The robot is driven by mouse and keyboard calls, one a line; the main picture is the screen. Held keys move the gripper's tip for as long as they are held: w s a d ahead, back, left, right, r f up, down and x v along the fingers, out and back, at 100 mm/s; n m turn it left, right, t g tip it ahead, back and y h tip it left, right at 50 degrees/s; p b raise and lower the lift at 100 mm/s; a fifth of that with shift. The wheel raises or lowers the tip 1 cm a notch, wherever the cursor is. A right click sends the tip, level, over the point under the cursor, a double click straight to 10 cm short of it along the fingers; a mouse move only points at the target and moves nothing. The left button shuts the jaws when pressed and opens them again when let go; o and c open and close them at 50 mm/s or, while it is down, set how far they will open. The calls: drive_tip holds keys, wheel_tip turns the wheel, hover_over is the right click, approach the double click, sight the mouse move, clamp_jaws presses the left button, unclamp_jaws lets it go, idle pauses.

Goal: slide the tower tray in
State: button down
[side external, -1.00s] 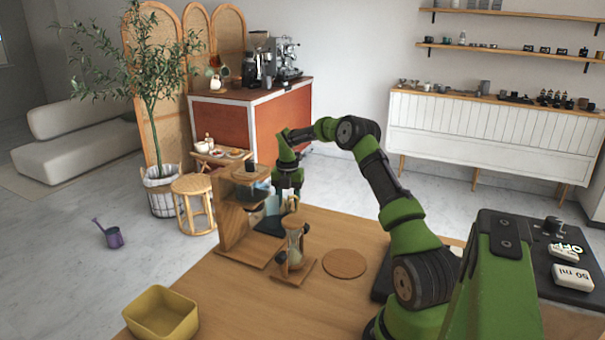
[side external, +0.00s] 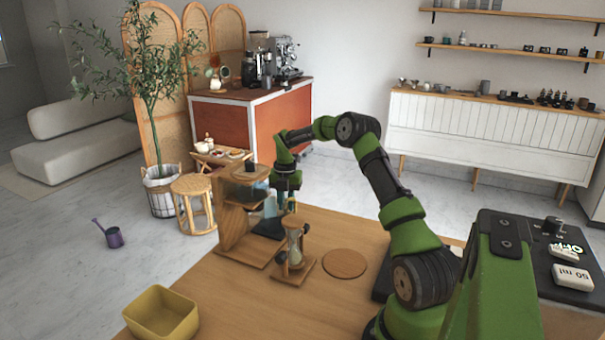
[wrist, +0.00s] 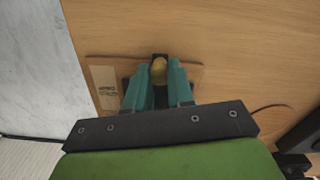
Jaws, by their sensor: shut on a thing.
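The wooden tower (side external: 232,228) stands upright on the table's left side, with shelves and a flat base. A dark tray (side external: 268,229) sits low at its right side, partly hidden by my gripper (side external: 284,207). In the wrist view, my gripper (wrist: 158,82) has its teal fingers closed around a small brass-coloured knob (wrist: 159,69), with dark tray parts beside the fingers. A wooden board with a pale label (wrist: 104,88) lies beyond and around them. I cannot tell how far the tray sits inside the tower.
An hourglass-shaped glass (side external: 295,243) on a wooden stand is close in front of the tower. A round wooden disc (side external: 344,263) lies to its right. A yellow bin (side external: 162,314) is at the front left. The table's front middle is clear.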

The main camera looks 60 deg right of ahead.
drive_tip(key=a, duration=0.6)
drive_tip(key=shift+a, duration=0.15)
drive_tip(key=c, duration=1)
unclamp_jaws()
drive_tip(key=shift+r, duration=0.1)
wheel_tip(320, 180, up, 17)
drive_tip(key=shift+f, duration=0.1)
